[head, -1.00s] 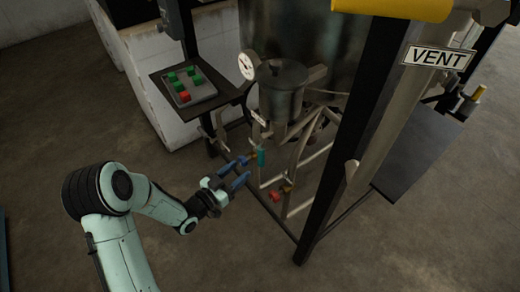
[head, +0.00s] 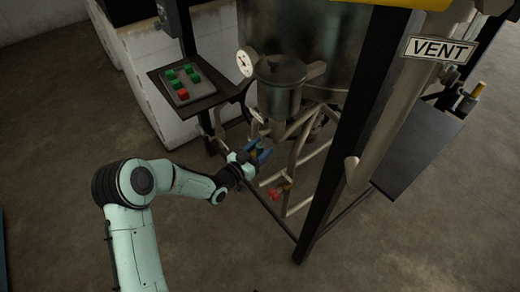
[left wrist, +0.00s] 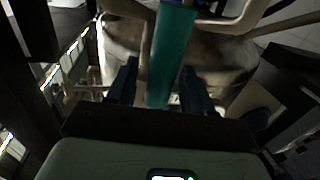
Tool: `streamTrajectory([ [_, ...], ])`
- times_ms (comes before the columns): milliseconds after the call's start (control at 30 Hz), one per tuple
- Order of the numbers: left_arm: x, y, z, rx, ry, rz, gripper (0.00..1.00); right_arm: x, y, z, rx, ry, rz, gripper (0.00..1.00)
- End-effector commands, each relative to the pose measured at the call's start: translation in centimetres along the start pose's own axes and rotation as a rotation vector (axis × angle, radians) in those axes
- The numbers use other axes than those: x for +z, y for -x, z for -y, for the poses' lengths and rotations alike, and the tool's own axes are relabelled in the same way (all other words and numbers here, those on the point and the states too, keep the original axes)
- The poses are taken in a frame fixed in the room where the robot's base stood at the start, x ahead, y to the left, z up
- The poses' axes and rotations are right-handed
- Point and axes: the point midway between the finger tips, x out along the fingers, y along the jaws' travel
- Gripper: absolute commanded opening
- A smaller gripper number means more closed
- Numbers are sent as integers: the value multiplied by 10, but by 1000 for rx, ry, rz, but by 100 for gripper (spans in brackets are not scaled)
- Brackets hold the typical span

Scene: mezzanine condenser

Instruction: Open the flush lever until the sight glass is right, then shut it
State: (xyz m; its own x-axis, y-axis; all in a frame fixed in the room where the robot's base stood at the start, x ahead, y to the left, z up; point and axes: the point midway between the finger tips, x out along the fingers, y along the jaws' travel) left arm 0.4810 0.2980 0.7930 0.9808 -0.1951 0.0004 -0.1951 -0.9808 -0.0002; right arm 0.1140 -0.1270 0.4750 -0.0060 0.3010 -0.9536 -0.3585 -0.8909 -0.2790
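A teal bar (left wrist: 172,45), which looks like the flush lever's handle, runs between the two blue fingers of my left gripper (left wrist: 158,88) in the left wrist view. The fingers stand apart on either side of it, with a visible gap on both sides. In the head view my left gripper (head: 262,153) is at the pipework under the small grey pot (head: 281,88) and mostly hides the teal bar. I cannot make out the sight glass or its level. My right gripper is not in view.
A round white gauge (head: 244,63) is beside the pot. A red valve handle (head: 273,194) sits lower on the pipes. A button panel (head: 183,84) with green and red buttons is at left. A dark frame post (head: 335,165) and a VENT sign (head: 440,50) are at right.

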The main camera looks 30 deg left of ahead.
Motion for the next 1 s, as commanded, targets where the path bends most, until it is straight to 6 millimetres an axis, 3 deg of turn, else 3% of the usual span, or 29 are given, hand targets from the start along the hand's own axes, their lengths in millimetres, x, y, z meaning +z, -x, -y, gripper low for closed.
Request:
streamTrajectory([
  [33,0,0,0,0,0,0,39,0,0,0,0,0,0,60],
  [133,0,0,0,0,0,0,6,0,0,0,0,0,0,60],
  [167,0,0,0,0,0,0,0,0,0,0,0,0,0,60],
  [567,-1,1,-4,0,54,12,0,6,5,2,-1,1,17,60],
  [1000,-7,6,-26,0,389,80,0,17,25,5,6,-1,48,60],
])
